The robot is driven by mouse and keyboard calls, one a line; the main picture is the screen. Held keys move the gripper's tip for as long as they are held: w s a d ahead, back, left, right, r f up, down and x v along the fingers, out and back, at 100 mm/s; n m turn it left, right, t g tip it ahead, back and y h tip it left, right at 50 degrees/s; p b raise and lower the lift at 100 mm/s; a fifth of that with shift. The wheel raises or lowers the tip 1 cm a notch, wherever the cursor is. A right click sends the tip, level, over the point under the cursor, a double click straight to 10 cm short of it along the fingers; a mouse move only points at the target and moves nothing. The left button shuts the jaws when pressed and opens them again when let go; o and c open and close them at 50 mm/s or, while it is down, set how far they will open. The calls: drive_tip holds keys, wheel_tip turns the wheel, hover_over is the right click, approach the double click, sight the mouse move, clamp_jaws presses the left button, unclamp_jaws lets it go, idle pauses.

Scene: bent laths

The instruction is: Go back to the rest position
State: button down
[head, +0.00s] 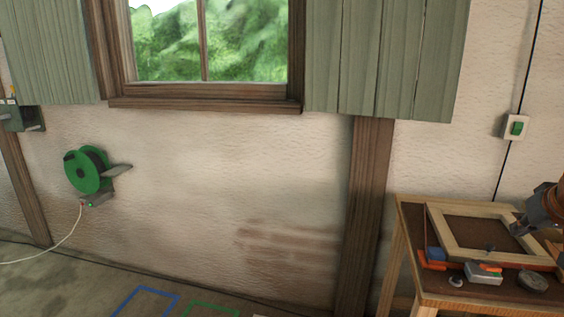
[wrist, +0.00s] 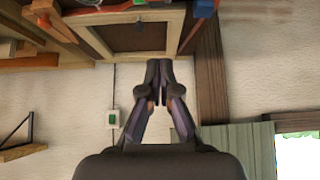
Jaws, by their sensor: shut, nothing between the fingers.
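My gripper (wrist: 158,66) is shut and empty in the wrist view, its two dark fingers together. In the head view my gripper (head: 517,230) shows at the right edge, over the right part of a wooden frame (head: 462,239) on the workbench (head: 404,237). I cannot tell whether its tips touch the frame. The frame also shows at the top of the wrist view (wrist: 160,15), beyond the fingertips. Most of my arm is out of view.
Small items lie on the bench front, among them a blue block (head: 436,254) and a round grey tin (head: 532,281). A wall switch (head: 516,127) and a green shutter (head: 398,60) are above. A green cable reel (head: 88,170) hangs left. The middle wall area is clear.

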drive_tip(key=s+a+f+n+g+y+p, duration=0.2)
drive_tip(key=s+a+p, duration=0.1)
drive_tip(key=a, duration=1)
drive_tip(key=s+a+f+n+g+y+p, duration=0.1)
drive_tip(key=s+a+f+g+p, duration=0.15)
drive_tip(key=a, duration=1.05)
drive_tip(key=s+a+f+g+p, duration=0.1)
drive_tip(key=s+a, duration=0.3)
drive_tip(key=s, duration=0.5)
drive_tip(key=s+a+f+g+p, duration=0.2)
drive_tip(key=s+a+g+p, duration=0.1)
drive_tip(key=s, duration=0.6)
drive_tip(key=shift+a+f+n+g+p, duration=0.3)
drive_tip(key=shift+a+n+g+p, duration=0.1)
drive_tip(key=shift+a, duration=0.5)
drive_tip(key=shift+s, duration=0.1)
